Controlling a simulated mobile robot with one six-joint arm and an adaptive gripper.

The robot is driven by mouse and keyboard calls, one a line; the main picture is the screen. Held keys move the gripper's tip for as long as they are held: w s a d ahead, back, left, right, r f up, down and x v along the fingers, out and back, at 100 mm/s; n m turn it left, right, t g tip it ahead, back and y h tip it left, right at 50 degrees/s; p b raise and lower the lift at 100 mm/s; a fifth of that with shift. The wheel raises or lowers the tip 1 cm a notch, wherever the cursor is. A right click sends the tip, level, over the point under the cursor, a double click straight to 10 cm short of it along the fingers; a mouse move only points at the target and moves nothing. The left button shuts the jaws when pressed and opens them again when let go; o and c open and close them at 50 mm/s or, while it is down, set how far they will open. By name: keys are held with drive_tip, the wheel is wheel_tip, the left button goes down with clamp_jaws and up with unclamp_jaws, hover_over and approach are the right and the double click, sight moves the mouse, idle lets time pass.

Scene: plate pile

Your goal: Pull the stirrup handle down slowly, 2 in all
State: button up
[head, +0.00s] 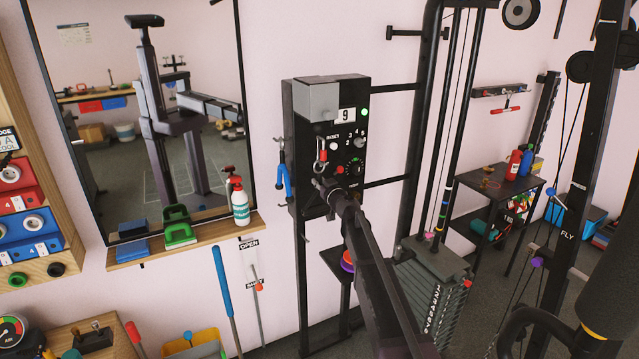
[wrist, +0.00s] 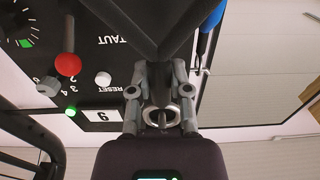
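The stirrup handle (wrist: 160,28) is a black V-shaped frame in front of the black wall panel in the wrist view, which sees the panel upside down. A silver ring (wrist: 160,117) shows at its narrow end. My gripper (wrist: 159,80) has its fingers on either side of the narrow end and looks shut on it. In the head view my gripper (head: 326,187) is at the panel, just below a silver clip (head: 322,155) with red on it. My arm hides most of the handle there. The panel (head: 300,135) shows a 9 and a green light.
A mirror (head: 110,190) and a wooden shelf (head: 195,239) with a spray bottle (head: 240,205) are left of the panel. Blue grips (head: 283,178) hang at its left side. A weight stack (head: 435,290) and black uprights stand to the right.

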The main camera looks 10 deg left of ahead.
drive_tip(key=o, duration=0.5)
drive_tip(key=shift+w+f, duration=0.1)
drive_tip(key=v, duration=1.2)
